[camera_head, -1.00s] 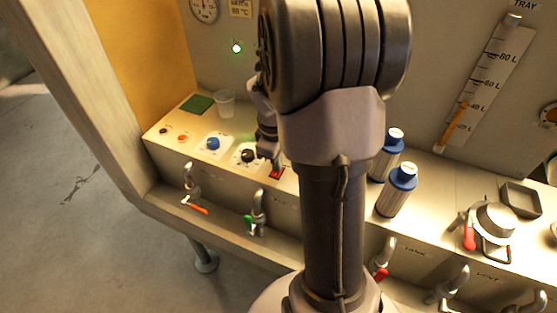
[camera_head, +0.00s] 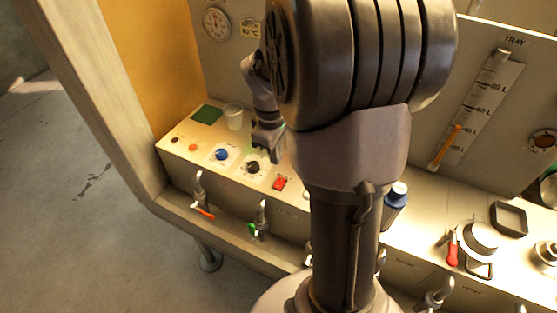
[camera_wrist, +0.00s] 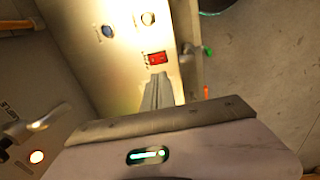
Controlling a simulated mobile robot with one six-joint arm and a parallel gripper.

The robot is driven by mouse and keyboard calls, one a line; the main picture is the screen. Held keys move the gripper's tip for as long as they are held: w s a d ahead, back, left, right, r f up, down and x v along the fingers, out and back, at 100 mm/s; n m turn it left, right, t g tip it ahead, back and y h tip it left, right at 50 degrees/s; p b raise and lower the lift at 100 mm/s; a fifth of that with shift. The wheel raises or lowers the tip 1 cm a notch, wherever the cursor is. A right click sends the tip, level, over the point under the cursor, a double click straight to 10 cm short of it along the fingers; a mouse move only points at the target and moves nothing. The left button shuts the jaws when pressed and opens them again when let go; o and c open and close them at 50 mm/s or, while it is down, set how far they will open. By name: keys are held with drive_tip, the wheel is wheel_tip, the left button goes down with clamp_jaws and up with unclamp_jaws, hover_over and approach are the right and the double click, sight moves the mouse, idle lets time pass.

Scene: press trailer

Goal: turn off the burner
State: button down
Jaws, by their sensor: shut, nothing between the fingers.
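A red rocker switch (camera_head: 280,183) sits on the sloped ledge of the panel, right of a black knob (camera_head: 253,168) and a blue knob (camera_head: 222,154). My gripper (camera_head: 268,156) is shut and empty, above the ledge near the black knob and apart from the switch. In the wrist view my shut fingertips (camera_wrist: 157,78) point toward the red switch (camera_wrist: 157,59), which lies just past them in the picture. I cannot read the labels by the controls, and no label naming the burner shows.
A clear cup (camera_head: 234,117) and a green pad (camera_head: 207,114) stand at the ledge's left end. Valves with orange (camera_head: 203,213) and green (camera_head: 254,229) handles line the front. A pot (camera_head: 478,238) stands at right.

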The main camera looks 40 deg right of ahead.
sight(283, 181)
wheel_tip(283, 181, up, 2)
drive_tip(key=shift+s+a+r, duration=0.1)
drive_tip(key=d+f+b, duration=0.1)
drive_tip(key=f, duration=0.3)
drive_tip(key=d+f+b, duration=0.1)
drive_tip(key=f, duration=0.4)
drive_tip(key=d+f+b, duration=0.1)
drive_tip(key=f+b, duration=0.1)
drive_tip(key=f, duration=0.2)
drive_tip(key=shift+w+d+f, duration=0.1)
drive_tip(key=shift+w+f, duration=0.2)
